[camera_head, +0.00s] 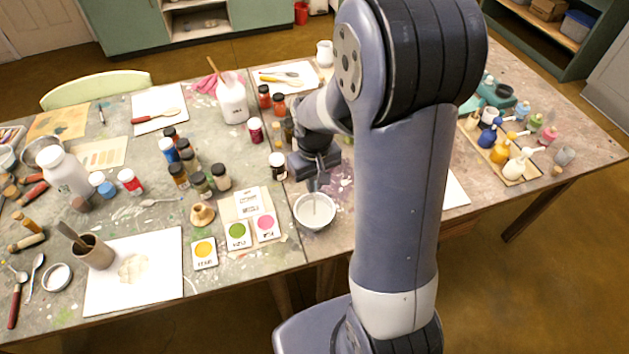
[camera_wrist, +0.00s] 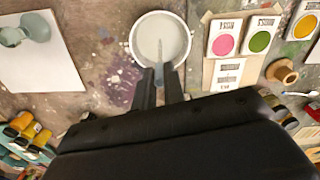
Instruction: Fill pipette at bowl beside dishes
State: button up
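The white bowl (camera_head: 303,218) stands near the table's front edge, to the right of the colour cards. In the wrist view the bowl (camera_wrist: 177,32) holds pale grey-white contents. My gripper (camera_head: 316,178) is above the bowl, pointing down. In the wrist view my gripper (camera_wrist: 160,86) has its fingers close around a thin translucent blue-grey pipette (camera_wrist: 160,62). The pipette's lower end reaches over the bowl's inside; whether its tip touches the contents I cannot tell. Square cards or dishes with pink (camera_head: 265,226), green (camera_head: 237,235) and yellow (camera_head: 204,251) discs lie beside the bowl.
Dark pigment jars (camera_head: 201,183) and a small tan stand (camera_head: 202,214) stand left of the bowl. A tray (camera_head: 516,172) of coloured bottles is at the right. A white sheet (camera_wrist: 40,62) lies left in the wrist view, with bare stained table between it and the bowl.

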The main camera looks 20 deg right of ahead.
jog(key=shift+r+p, duration=3.2)
jog(key=shift+r, duration=1.2)
jog(key=shift+f, duration=0.1)
